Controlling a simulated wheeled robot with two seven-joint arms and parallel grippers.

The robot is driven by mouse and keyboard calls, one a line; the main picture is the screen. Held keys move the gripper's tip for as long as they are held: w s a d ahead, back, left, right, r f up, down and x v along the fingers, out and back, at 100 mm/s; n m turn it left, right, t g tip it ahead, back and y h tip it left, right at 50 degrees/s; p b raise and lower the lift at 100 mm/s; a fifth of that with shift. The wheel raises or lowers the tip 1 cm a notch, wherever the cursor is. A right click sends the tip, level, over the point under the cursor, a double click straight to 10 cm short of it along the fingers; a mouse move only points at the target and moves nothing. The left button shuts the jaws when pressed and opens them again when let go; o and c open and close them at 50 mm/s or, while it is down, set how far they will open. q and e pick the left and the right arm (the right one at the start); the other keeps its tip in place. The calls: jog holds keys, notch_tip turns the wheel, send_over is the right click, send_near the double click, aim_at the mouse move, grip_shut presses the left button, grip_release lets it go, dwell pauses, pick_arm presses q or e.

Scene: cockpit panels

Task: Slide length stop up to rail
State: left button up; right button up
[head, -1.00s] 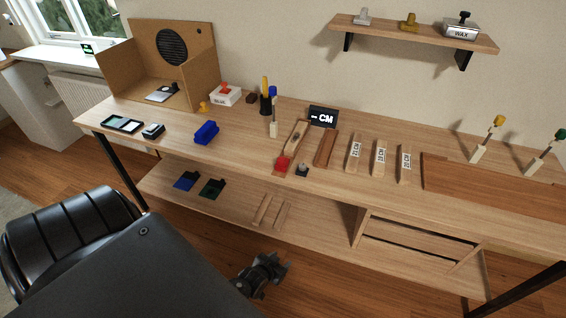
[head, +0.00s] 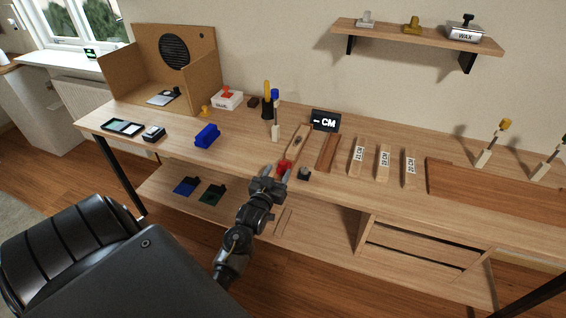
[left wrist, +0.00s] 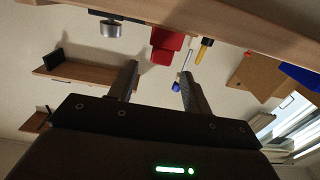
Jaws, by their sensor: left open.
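A red block (head: 284,167), which looks like the length stop, sits at the near end of a narrow light wooden rail piece (head: 298,142) at the bench's front edge. In the left wrist view the red block (left wrist: 167,42) shows beyond the fingertips, with a gap between. My left gripper (head: 276,174) is open and empty, just in front of the bench edge by the red block. Its two fingers (left wrist: 157,72) stand wide apart in the wrist view. The fingers partly cover the block's lower part in the head view. My right gripper is out of view.
A small dark knob (head: 304,173) stands just right of the red block. A "- CM" display (head: 325,120) stands behind. A brown wooden strip (head: 328,153) and several labelled sticks lie to the right. A blue block (head: 207,135) lies left. A lower shelf (head: 155,183) runs below.

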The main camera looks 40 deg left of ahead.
aim_at(282, 165)
pick_arm(q)
jog(key=shift+x, duration=2.75)
jog(key=shift+c, duration=0.4)
grip_shut()
